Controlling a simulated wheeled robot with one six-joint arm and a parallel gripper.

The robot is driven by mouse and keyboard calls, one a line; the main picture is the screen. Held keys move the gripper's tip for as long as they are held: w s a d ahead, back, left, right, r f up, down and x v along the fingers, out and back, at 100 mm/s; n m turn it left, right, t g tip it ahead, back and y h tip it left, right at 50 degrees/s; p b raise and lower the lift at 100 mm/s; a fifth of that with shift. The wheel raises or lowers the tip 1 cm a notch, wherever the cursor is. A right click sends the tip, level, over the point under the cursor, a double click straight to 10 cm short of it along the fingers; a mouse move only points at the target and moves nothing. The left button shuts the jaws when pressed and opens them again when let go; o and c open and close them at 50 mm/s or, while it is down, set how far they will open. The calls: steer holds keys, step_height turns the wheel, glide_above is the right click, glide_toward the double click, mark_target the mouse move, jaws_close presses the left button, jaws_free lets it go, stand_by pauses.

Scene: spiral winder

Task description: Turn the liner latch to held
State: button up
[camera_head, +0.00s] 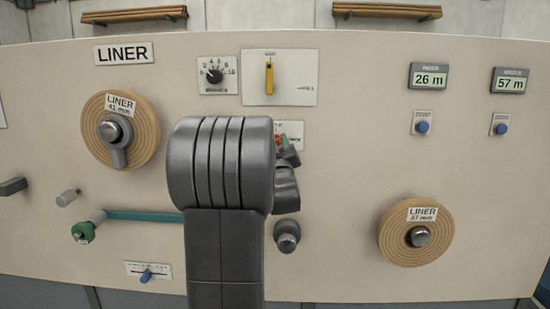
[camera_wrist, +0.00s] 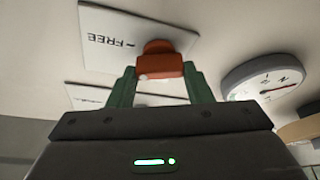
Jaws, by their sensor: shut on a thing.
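A red-orange latch handle (camera_wrist: 158,66) stands out from a white plate (camera_wrist: 105,35) with the word FREE, upside down in the wrist view. My gripper (camera_wrist: 160,72) has its two green fingers closed on the handle from both sides. In the head view the red handle (camera_head: 278,140) is a small patch beside my gripper (camera_head: 285,145); my dark arm covers most of it. Its pointing direction and any HELD mark are hidden. A yellow lever (camera_head: 269,78) stands upright on another white plate (camera_head: 300,68) above; nothing touches it. I cannot read which latch is named liner.
A numbered dial (camera_head: 214,76) sits left of the yellow lever. LINER rolls are at left (camera_head: 147,140) and lower right (camera_head: 391,236). A dark knob (camera_head: 287,236) is close below my gripper. A green-ended crank (camera_head: 83,232) is lower left. The panel between is clear at right.

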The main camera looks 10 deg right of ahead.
steer(key=shift+d+r+n+g+y+p, duration=0.15)
steer(key=shift+n+g+y, duration=0.55)
steer(key=shift+n, duration=1.85)
steer(key=shift+a+f+n+g+y+p, duration=0.15)
steer(key=shift+n+g+y, duration=0.6)
steer(key=shift+n, duration=1.75)
steer(key=shift+d+r+n+g+y+p, duration=0.15)
steer(key=shift+n+g+y, duration=0.55)
steer(key=shift+n, duration=1.85)
steer(key=o, duration=1)
steer(key=s, duration=0.4)
steer(key=s+d+p, duration=0.1)
steer(key=s, duration=0.8)
steer(key=shift+s+d, duration=0.2)
steer(key=shift+s, duration=0.2)
